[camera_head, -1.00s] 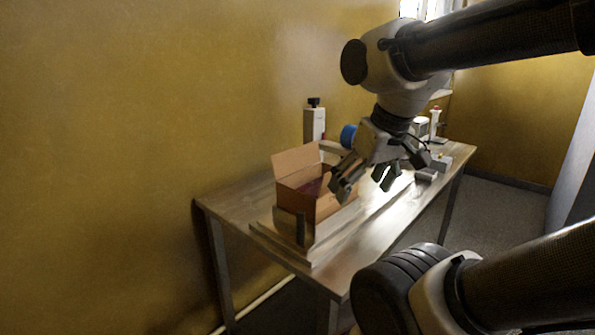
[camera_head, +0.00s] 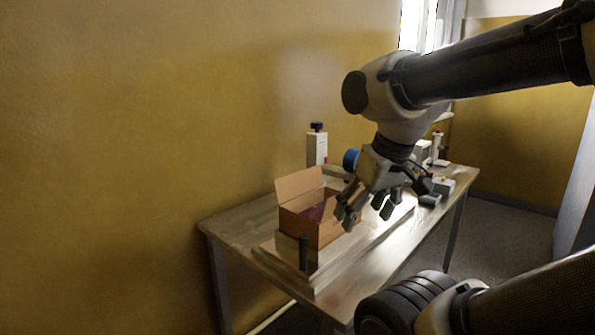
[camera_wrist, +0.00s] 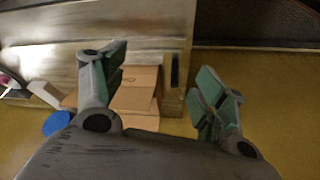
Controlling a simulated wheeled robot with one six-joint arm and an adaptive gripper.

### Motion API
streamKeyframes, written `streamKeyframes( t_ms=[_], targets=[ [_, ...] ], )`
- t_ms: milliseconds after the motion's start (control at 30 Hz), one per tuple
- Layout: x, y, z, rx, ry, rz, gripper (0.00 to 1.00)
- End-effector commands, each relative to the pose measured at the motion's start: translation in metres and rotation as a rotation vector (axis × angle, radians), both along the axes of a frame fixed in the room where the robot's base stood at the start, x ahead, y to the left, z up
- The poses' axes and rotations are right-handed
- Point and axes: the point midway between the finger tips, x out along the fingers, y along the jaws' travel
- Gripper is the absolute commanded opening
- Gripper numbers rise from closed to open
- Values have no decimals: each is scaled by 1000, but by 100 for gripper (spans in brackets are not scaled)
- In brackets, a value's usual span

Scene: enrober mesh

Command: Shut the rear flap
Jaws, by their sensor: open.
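An open cardboard box (camera_head: 312,231) stands on the table with dark reddish contents partly visible inside. One flap (camera_head: 298,184) stands up and leans outward at its wall-side edge. I cannot tell for sure which flap is the rear one. My gripper (camera_head: 366,208) is open and empty, to the right of the box in the head view; its nearest finger overlaps the box's right end, and contact cannot be told. In the wrist view my open fingers (camera_wrist: 163,70) spread wide. Cardboard panels (camera_wrist: 137,100) of the box show beyond and between them, partly hidden by the left finger.
The box rests on a rail-like base on the table (camera_head: 235,224). A dark post (camera_head: 303,252) stands in front of the box. A white device with a black knob (camera_head: 317,148) and a blue round part (camera_head: 351,159) are behind. Small equipment (camera_head: 440,186) occupies the right end.

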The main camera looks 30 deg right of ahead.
Motion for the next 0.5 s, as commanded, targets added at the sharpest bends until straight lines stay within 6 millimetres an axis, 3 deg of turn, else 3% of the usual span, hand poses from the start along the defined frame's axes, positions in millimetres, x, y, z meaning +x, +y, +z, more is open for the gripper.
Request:
streamKeyframes(
  t_ms=[33, 167, 333, 500],
  targets=[
    [2, 0, -5, 0, 25, -1, 55],
    [21, -1, -16, 0, 118, -4, 31],
    [99, -2, 0, 3, 194, -4, 0],
    [193, -3, 13, 0, 251, 34, 0]
  ],
)
